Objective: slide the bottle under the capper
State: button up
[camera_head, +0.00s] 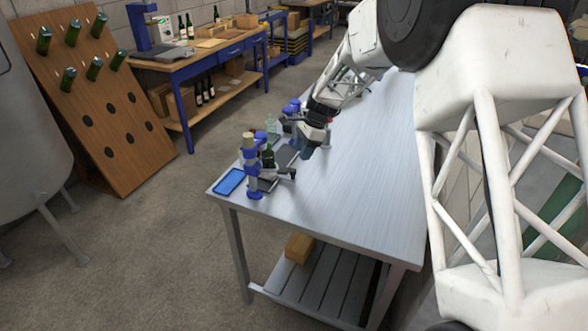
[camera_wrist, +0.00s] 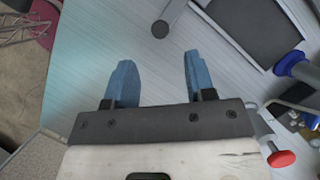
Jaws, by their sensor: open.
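A dark green bottle (camera_head: 268,155) stands upright on the metal table, close beside the blue-and-grey capper (camera_head: 252,165) near the table's left end. I cannot tell whether it is under the capping head, as the capper partly covers it. My gripper (camera_head: 306,150) is over the table to the right of the bottle, apart from it. In the wrist view my gripper (camera_wrist: 155,68) shows two blue fingers spread apart with nothing between them. Beyond them is a dark round end (camera_wrist: 160,28) on a grey bar. The bottle cannot be made out in the wrist view.
A blue tray (camera_head: 229,181) lies at the table's left corner. A clear bottle (camera_head: 271,126) and another blue-and-grey device (camera_head: 291,108) stand behind. The table's right side is clear.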

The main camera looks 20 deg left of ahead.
aim_at(293, 170)
jog(key=shift+x, duration=3.9)
grip_shut()
